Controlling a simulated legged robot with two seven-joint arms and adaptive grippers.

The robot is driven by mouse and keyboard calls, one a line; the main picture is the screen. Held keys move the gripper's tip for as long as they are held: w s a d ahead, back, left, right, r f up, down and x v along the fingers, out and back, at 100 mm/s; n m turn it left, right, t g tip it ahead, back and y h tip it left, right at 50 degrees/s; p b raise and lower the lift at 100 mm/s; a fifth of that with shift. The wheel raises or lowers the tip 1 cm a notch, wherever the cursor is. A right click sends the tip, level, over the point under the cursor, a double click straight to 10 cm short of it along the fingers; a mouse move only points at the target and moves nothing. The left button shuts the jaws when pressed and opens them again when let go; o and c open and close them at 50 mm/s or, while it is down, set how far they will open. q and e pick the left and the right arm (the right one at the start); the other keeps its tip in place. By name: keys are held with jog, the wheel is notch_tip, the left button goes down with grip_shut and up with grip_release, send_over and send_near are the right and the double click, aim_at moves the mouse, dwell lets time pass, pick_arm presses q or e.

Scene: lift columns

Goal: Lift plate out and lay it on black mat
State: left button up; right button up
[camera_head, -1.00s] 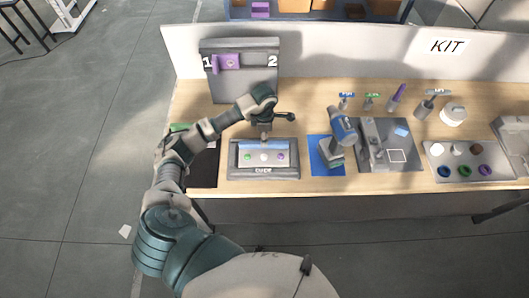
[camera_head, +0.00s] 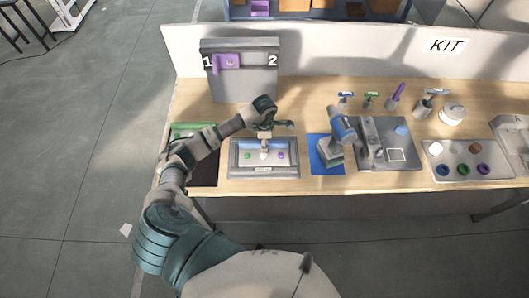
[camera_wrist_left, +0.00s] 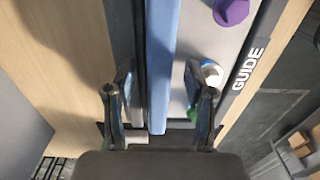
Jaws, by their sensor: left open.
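The plate (camera_head: 248,163) is light grey, with green, white and purple knobs and a blue bar (camera_wrist_left: 162,70) along its far side. It sits in the dark grey GUIDE fixture (camera_head: 234,172). In the wrist view, a purple knob (camera_wrist_left: 231,11) and a white knob (camera_wrist_left: 212,74) show. My left gripper (camera_head: 264,152) is over the plate; its open fingers (camera_wrist_left: 160,100) are on either side of the blue bar, and I cannot tell whether they touch it. The black mat (camera_head: 205,172) lies left of the fixture, partly hidden by my arm. My right gripper is out of view.
A grey stand (camera_head: 240,85) marked 1 and 2 holds a purple part behind the fixture. A blue mat (camera_head: 325,158) with a blue-grey tool (camera_head: 341,125) is at right, then a grey fixture (camera_head: 402,155) and a tray of round parts (camera_head: 468,174).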

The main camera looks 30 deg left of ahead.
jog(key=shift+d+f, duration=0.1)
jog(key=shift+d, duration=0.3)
pick_arm(q)
jog(key=shift+a+f, duration=0.1)
jog(key=shift+a, duration=0.05)
jog(key=shift+c, duration=1)
jog(key=shift+a, duration=0.15)
jog(key=c, duration=0.8)
grip_shut()
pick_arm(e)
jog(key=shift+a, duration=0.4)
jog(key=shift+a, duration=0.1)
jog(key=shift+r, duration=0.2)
